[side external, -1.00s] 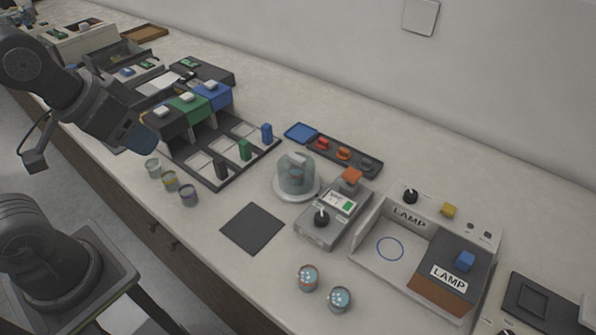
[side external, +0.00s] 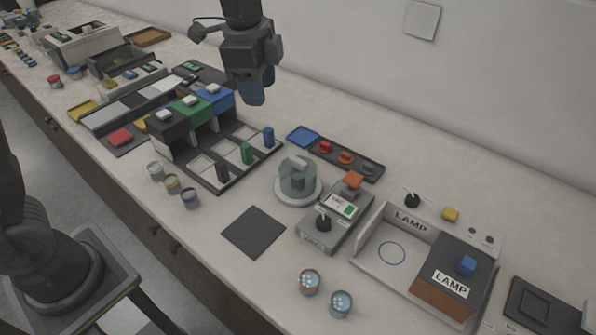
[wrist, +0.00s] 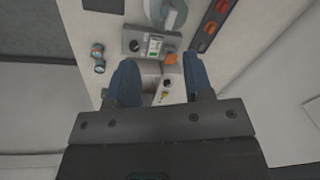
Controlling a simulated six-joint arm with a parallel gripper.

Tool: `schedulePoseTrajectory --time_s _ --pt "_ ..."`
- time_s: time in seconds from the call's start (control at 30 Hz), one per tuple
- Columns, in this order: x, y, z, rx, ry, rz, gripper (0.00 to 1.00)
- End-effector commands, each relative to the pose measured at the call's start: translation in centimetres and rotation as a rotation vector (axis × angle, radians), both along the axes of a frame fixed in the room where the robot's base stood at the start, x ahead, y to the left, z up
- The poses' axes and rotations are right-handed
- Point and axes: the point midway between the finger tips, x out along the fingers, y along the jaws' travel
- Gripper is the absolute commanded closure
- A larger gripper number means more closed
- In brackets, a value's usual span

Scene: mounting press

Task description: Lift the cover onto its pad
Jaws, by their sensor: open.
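The cover is a clear dome with a pale handle (side external: 297,165), standing on a round white base near the middle of the bench. A small dark thing shows inside it. It also shows at the top edge of the wrist view (wrist: 168,14), partly cut off. The pad looks to be the flat dark square (side external: 253,232) in front and left of the cover, with nothing on it; part of it shows at the top of the wrist view (wrist: 104,5). My gripper (side external: 254,97) hangs in the air behind and left of the cover. Its blue fingers (wrist: 158,65) are apart and empty.
A grey control box (side external: 334,221) with a knob and orange button stands close right of the cover. A dark tray (side external: 371,166) with orange pieces lies behind it. A slotted rack (side external: 222,183) is left. Two jars (side external: 310,282) stand in front. The lamp box (side external: 365,248) is right.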

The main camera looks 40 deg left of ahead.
Motion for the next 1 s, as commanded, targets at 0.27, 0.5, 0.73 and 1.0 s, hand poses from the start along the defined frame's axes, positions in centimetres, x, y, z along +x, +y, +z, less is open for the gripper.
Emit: schedulePoseTrajectory --time_s 0.27,0.5,0.73,1.0 --pt "5.7 -3.2 -4.4 0.043 0.108 -0.361 0.53" --pt "6.4 -3.7 -6.6 0.047 0.128 -0.426 0.53" --pt "6.3 -3.7 -11.1 0.047 0.129 -0.423 0.53" --pt "6.3 -3.7 -13.8 0.047 0.124 -0.422 0.53"
